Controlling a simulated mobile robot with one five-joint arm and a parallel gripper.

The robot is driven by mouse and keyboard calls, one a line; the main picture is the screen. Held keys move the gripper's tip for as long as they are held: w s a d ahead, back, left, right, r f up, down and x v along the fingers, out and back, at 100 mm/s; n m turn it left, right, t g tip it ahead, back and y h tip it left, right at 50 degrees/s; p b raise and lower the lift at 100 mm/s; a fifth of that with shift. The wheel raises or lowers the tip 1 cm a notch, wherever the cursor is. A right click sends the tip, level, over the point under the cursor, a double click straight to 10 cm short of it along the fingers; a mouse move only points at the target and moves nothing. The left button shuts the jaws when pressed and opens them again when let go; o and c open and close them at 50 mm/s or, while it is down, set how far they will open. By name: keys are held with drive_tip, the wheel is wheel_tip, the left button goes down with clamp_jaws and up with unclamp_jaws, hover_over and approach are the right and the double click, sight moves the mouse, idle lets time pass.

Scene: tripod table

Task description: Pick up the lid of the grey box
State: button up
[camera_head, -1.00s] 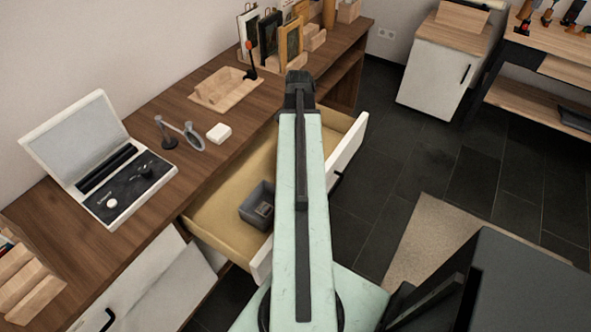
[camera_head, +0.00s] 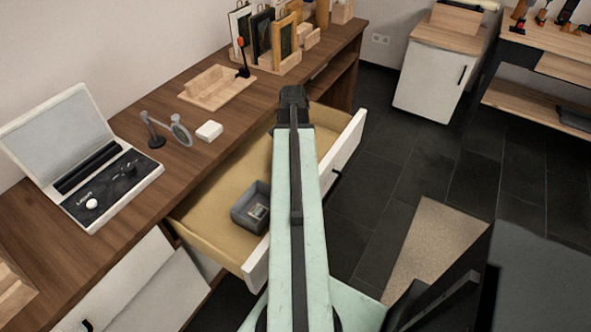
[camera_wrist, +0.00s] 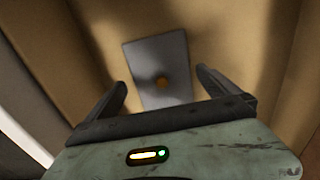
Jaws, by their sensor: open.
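The open grey box (camera_head: 243,218) sits in the pulled-out drawer, left of my arm in the head view, with a small light item inside. My arm hides the lid in the head view. My gripper (camera_wrist: 160,77) is open and empty, its two dark fingers to the left and right of the lid in the picture. I cannot tell how high they are above it.
The drawer (camera_head: 208,208) has walls close around my gripper. The wooden desk (camera_head: 190,165) above it carries a white case (camera_head: 83,160), a magnifier stand (camera_head: 180,131), a small white block (camera_head: 209,131) and a wooden tray (camera_head: 217,88).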

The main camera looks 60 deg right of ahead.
wheel_tip(320, 180, down, 4)
drive_tip(key=shift+r+b, duration=0.25)
drive_tip(key=shift+b, duration=0.8)
drive_tip(key=shift+r, duration=0.2)
drive_tip(key=shift+c, duration=0.3)
drive_tip(key=c, duration=0.9)
drive_tip(key=shift+c, duration=0.2)
drive_tip(key=shift+r+p, duration=0.1)
drive_tip(key=shift+p, duration=0.2)
wheel_tip(320, 180, up, 10)
drive_tip(key=p, duration=1)
